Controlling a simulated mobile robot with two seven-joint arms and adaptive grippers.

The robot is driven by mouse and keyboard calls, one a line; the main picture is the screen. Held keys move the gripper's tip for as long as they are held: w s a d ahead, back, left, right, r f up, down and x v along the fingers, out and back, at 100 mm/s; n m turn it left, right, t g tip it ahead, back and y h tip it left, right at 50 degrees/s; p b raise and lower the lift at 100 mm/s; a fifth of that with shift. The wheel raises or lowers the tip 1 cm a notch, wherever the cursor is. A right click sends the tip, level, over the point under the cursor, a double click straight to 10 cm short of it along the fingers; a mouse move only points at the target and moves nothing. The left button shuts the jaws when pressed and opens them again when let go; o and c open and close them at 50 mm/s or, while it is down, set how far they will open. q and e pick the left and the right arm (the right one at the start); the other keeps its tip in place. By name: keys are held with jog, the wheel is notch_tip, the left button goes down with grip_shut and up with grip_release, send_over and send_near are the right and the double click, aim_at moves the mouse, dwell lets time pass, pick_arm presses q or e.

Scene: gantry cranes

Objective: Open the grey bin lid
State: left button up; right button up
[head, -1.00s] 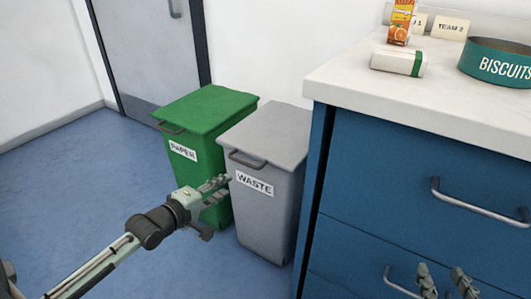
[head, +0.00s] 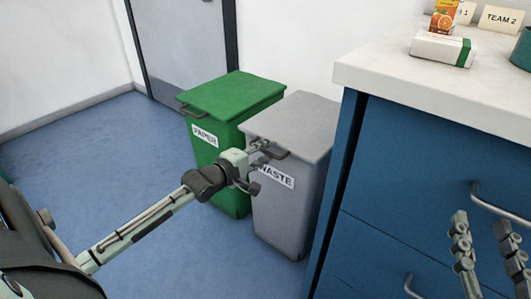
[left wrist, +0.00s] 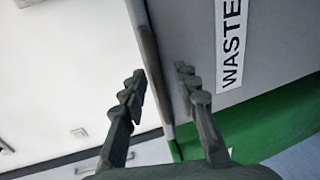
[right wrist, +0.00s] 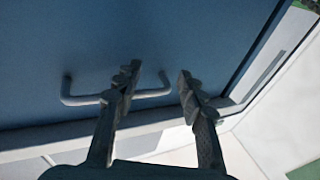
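The grey bin (head: 285,222), labelled WASTE, stands beside the cabinet with its lid (head: 295,115) down. A dark handle (head: 280,156) sits on the lid's front edge. My left gripper (head: 260,150) is at the left end of this handle. In the left wrist view, the left gripper (left wrist: 160,80) is open, its fingers on either side of the lid's front edge and handle (left wrist: 147,45). Contact cannot be told. My right gripper (head: 485,228) is open and empty in front of the blue drawers; it also shows in the right wrist view (right wrist: 157,75).
A green bin (head: 232,95) labelled PAPER stands close left of the grey one. The blue cabinet (head: 400,170) with drawer handles (head: 497,203) stands close on the right. A juice carton (head: 446,16) and a white box (head: 440,48) are on its worktop. Floor at left is clear.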

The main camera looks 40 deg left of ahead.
pick_arm(q)
jog(key=shift+c, duration=0.6)
grip_shut()
